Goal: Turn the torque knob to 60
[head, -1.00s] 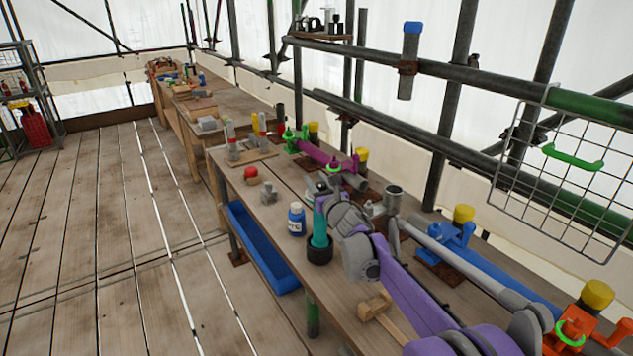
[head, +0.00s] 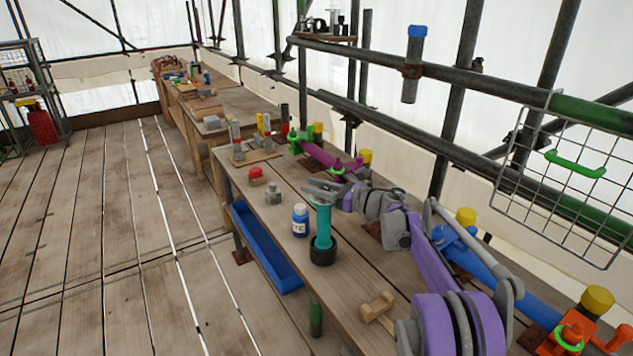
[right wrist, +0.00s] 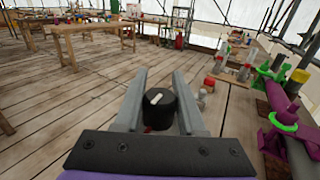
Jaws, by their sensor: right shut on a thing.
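A teal upright tool (head: 323,222) stands in a black round base (head: 323,254) on the near bench. In the right wrist view a black round knob (right wrist: 158,112) with a white pointer mark sits between my right gripper's two grey fingers. The pointer slants up to the right in that view. My right gripper (head: 320,187) reaches in over the top of the teal tool in the head view and is shut on the knob. Its fingers hide the knob in the head view. No scale numbers are readable. My left gripper is not in view.
A blue-and-white bottle (head: 300,221) stands just left of the teal tool. A small grey block (head: 273,195) and a red-topped piece (head: 256,175) lie farther back. A wooden mallet (head: 377,307) lies in front. Purple pipework (head: 322,156) and blue pipework (head: 480,265) line the right side.

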